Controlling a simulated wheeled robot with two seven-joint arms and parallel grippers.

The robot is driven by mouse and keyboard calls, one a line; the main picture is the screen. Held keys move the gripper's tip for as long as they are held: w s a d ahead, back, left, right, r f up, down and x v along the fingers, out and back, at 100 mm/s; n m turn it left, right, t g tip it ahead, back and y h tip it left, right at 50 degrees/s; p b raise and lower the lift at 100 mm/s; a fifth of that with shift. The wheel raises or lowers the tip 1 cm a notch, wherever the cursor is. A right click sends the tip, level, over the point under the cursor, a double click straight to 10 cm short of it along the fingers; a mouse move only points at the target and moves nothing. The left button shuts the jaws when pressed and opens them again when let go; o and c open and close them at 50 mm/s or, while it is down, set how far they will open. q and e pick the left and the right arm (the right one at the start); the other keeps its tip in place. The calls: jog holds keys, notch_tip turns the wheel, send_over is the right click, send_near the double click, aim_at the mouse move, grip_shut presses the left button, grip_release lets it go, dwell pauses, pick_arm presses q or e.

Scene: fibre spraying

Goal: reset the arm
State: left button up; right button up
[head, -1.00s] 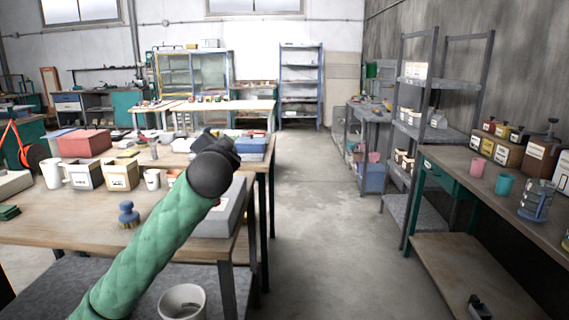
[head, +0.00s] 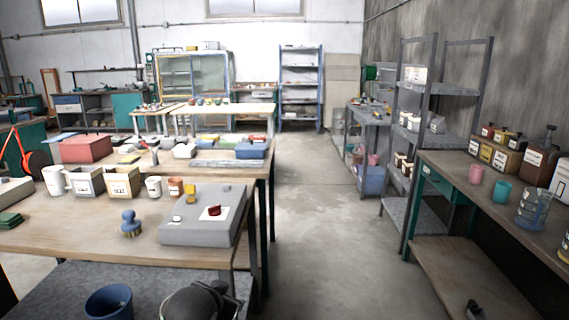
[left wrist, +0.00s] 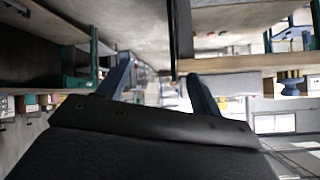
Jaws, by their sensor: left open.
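My left arm shows in the head view only as a dark rounded part (head: 200,301) low at the bottom edge, in front of the near workbench (head: 90,240). Its fingers are not clear there. In the left wrist view my left gripper (left wrist: 158,68) has two dark blue fingers spread apart, with nothing between them. That view looks tilted or upside down, with bench edges and the floor beyond the fingers. I cannot make out my right gripper in the head view.
The near bench carries a grey box (head: 205,228), a blue brush (head: 130,222), a white mug (head: 55,180) and several small bins. A blue cup (head: 108,303) stands below. A shelf rack (head: 425,140) and side bench (head: 470,170) are right. The aisle floor (head: 325,230) is clear.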

pick_arm(q)
jog(key=s+f+n+g+p, duration=0.1)
jog(key=s+f+g, duration=0.3)
jog(key=s+f, duration=0.8)
jog(key=s+f+n+g+p, duration=0.1)
jog(key=s+f+g, duration=0.3)
jog(key=s+f, duration=0.8)
jog(key=s+p, duration=0.1)
jog(key=s, duration=0.7)
jog(key=shift+s+d+h+p, duration=0.25)
jog(key=shift+h+p, duration=0.05)
jog(key=shift+p, duration=0.1)
pick_arm(e)
jog(key=v, duration=0.2)
jog(key=w+v, duration=0.1)
jog(key=v, duration=0.2)
jog(key=shift+a+r, duration=0.15)
jog(key=shift+a, duration=0.05)
